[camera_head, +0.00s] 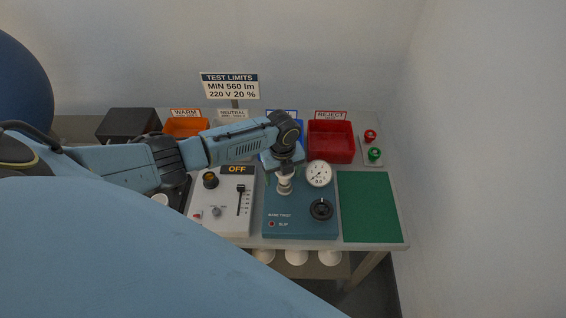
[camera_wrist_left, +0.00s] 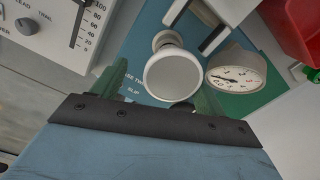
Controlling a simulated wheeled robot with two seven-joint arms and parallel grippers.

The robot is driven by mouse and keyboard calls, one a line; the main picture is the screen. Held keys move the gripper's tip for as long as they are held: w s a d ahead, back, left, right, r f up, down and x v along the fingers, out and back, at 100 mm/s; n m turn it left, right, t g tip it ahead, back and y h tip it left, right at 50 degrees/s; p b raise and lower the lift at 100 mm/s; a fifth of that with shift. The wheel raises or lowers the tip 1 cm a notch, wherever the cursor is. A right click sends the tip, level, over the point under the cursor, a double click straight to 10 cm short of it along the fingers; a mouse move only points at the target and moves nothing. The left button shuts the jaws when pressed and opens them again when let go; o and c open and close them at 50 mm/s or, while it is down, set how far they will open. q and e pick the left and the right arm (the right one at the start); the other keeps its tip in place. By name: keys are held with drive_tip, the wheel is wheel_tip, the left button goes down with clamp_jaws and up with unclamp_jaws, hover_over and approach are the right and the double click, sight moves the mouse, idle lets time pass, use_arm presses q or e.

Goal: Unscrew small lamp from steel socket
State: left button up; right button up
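The small lamp (camera_head: 284,184) stands upright on the teal test panel, just below my left gripper (camera_head: 285,172). In the left wrist view the lamp (camera_wrist_left: 172,76) shows its round white face, with a pale neck behind it. My left gripper (camera_wrist_left: 157,95) is open there, its green fingers apart on either side of the lamp's lower part in the picture. A clear gap shows between the left finger and the lamp; whether the right finger touches it I cannot tell. The steel socket is mostly hidden beneath the lamp. My right gripper is not in view.
A dial gauge (camera_head: 318,173) stands close right of the lamp, with a black knob (camera_head: 321,209) in front. A grey panel (camera_head: 222,226) with a slider is at left. Orange (camera_head: 186,127) and red (camera_head: 331,142) bins stand behind. The green mat (camera_head: 369,207) is clear.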

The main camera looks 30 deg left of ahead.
use_arm(q)
drive_tip(key=shift+a+f, duration=0.25)
drive_tip(key=c, duration=0.9)
drive_tip(key=shift+s+n+p, duration=0.1)
drive_tip(key=shift+n+p, duration=0.2)
drive_tip(key=shift+n, duration=0.3)
drive_tip(key=n, duration=0.4)
drive_tip(key=shift+w+a, duration=0.15)
drive_tip(key=shift+w, duration=0.1)
drive_tip(key=shift+o, duration=0.2)
drive_tip(key=n, duration=0.4)
drive_tip(key=shift+w+n, duration=0.1)
drive_tip(key=shift+n, duration=0.2)
drive_tip(key=shift+a+n, duration=0.15)
drive_tip(key=shift+n, duration=0.95)
drive_tip(key=shift+r, duration=0.1)
